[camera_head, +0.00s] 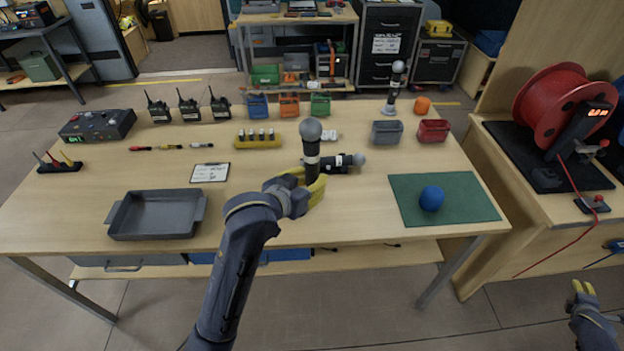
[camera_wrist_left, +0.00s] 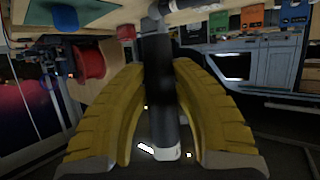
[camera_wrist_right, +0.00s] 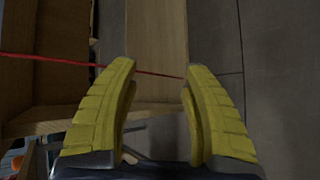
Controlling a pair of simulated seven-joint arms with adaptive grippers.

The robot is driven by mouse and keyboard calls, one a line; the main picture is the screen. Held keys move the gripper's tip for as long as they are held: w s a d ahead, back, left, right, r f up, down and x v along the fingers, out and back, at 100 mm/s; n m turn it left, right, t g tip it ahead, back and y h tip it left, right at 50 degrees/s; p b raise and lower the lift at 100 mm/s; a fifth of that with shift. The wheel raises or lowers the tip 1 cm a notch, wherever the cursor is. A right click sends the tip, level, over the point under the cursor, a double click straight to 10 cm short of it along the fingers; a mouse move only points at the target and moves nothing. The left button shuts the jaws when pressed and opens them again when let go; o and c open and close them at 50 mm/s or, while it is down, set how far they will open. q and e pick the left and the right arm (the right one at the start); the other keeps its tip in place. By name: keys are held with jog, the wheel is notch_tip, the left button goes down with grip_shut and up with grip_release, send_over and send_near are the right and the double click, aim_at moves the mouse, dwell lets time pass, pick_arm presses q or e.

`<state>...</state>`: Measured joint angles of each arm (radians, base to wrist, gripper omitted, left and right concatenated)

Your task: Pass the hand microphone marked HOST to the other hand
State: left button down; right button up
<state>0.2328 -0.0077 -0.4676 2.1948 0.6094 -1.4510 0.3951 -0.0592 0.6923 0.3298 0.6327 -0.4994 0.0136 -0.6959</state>
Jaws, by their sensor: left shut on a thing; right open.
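A hand microphone (camera_head: 312,148) with a grey ball head and black body with a white band stands upright in my left gripper (camera_head: 308,186). The yellow fingers are shut on its lower body, above the table's front half. In the left wrist view its dark handle (camera_wrist_left: 160,85) runs between the fingers. I cannot read HOST on it. A second microphone (camera_head: 340,163) lies on the table just behind it, partly hidden. A third microphone (camera_head: 394,88) stands upright at the back right. My right gripper (camera_head: 582,289) is open and empty, low at the right; its fingers (camera_wrist_right: 160,88) are apart.
Small bins (camera_head: 387,133) stand behind the mat. A red cable reel (camera_head: 550,105) sits on the right-hand bench (camera_head: 500,165).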

jog(key=s+a+f+m+g+y, duration=0.15)
jog(key=s+a+f, duration=0.25)
jog(key=a+f, duration=0.55)
jog(key=s+a+f+m+g+y, duration=0.15)
jog(key=s+a+f, duration=0.45)
jog(key=a, duration=0.6)
jog(key=s+a+f+m+y, duration=0.2)
jog(key=s+a+f, duration=0.1)
jog(key=a+f, duration=0.7)
jog(key=s+a+f+m+g+y, duration=0.1)
jog(key=s+a, duration=0.4)
jog(key=a, duration=0.6)
jog(key=s+a+f+m+g+y, duration=0.1)
jog(key=s+a+f, duration=0.3)
jog(key=a, duration=0.7)
jog(key=s+a+f+m+g+y, duration=0.1)
jog(key=s+a+f+m+y, duration=0.1)
jog(key=s+a, duration=0.5)
jog(key=a+f, duration=0.1)
jog(key=a, duration=0.4)
jog(key=shift+f, duration=0.15)
